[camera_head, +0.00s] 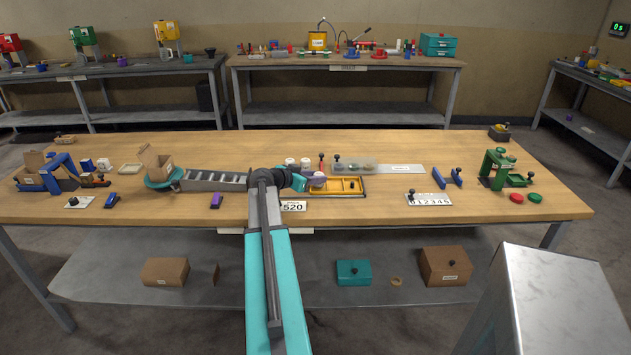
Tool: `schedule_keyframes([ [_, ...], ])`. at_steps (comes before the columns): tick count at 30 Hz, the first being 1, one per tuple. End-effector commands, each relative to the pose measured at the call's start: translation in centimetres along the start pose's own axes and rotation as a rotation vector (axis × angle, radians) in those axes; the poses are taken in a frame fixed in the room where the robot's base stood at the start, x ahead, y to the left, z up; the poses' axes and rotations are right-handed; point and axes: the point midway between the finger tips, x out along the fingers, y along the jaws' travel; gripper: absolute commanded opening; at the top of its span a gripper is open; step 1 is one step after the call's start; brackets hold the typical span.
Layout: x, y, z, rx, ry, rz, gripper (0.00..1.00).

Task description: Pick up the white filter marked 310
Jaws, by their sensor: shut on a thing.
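My arm reaches over the wooden table, and my gripper (312,181) is at its middle, just above the yellow tray. The gripper is shut on a white filter (319,177), partly hidden by the grey fingers. Two more white round filters (305,163) stand just behind the gripper. Any numbers on these filters are too small to read, so I cannot tell which one is marked 310. The yellow tray (349,185) has a dark edge and lies under and to the right of the gripper. I cannot tell whether the held filter touches it.
A metal rail (400,169) lies behind the tray. Number plates lie along the front. A green press (503,168) stands right.

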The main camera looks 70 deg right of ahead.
Motion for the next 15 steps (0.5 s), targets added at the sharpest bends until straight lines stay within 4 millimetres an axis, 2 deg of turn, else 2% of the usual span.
schedule_keyframes([
  [7, -0.8, 0.0, -1.9, 0.002, 0.000, 0.000, 0.08],
  [15, -3.4, 1.7, -1.1, 0.000, 0.000, -0.001, 0.08],
])
